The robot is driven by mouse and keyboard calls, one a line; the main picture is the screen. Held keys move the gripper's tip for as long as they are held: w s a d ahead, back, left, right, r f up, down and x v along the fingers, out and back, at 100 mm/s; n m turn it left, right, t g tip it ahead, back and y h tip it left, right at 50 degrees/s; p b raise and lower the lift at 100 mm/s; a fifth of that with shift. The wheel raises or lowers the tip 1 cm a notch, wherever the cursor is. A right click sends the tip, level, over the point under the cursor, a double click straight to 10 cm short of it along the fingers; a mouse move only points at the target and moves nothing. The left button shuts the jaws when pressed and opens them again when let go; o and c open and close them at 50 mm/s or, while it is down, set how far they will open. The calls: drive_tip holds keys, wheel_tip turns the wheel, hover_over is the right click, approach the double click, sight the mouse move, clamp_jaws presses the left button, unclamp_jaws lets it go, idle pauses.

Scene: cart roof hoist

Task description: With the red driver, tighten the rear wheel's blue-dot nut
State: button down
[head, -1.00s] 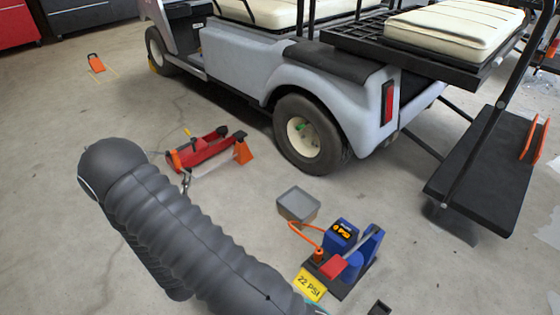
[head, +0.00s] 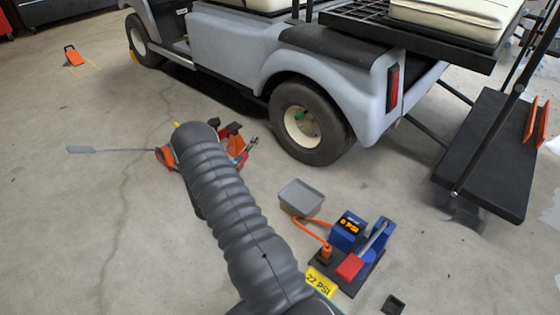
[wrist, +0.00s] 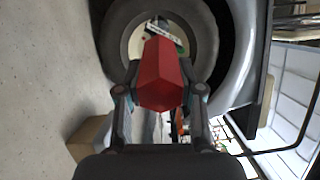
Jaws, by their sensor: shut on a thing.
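The rear wheel (head: 310,122) of the grey cart stands right of my arm in the head view, with a cream hub and a small green spot on it. In the wrist view the rear wheel (wrist: 205,40) is straight ahead, its hub partly hidden. My gripper (wrist: 160,95) is shut on the red driver (wrist: 160,70), whose six-sided red body points at the hub. I cannot tell whether the driver touches a nut. The blue-dot nut cannot be made out. In the head view my arm hides the gripper.
A red jack-like device (head: 238,150) lies partly behind my arm, with a grey rod (head: 110,149) to its left. A grey bin (head: 300,197) and a blue pump (head: 350,237) with a yellow "22 PSI" card (head: 319,281) stand right of my arm. Open floor lies left.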

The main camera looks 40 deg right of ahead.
drive_tip(key=s+d+f+m+g, duration=0.2)
drive_tip(key=d+g, duration=0.1)
drive_tip(key=d, duration=0.6)
drive_tip(key=s+d+f+m+g+h+b, duration=0.1)
drive_tip(key=s+d+f+m+g, duration=0.1)
drive_tip(key=d, duration=0.7)
drive_tip(key=shift+d+f+m+g, duration=0.25)
drive_tip(key=shift+f+m+g, duration=0.15)
drive_tip(key=shift+f, duration=0.2)
drive_tip(key=shift+s+b, duration=0.15)
drive_tip(key=shift+b, duration=0.25)
drive_tip(key=d, duration=0.4)
drive_tip(key=shift+d, duration=0.25)
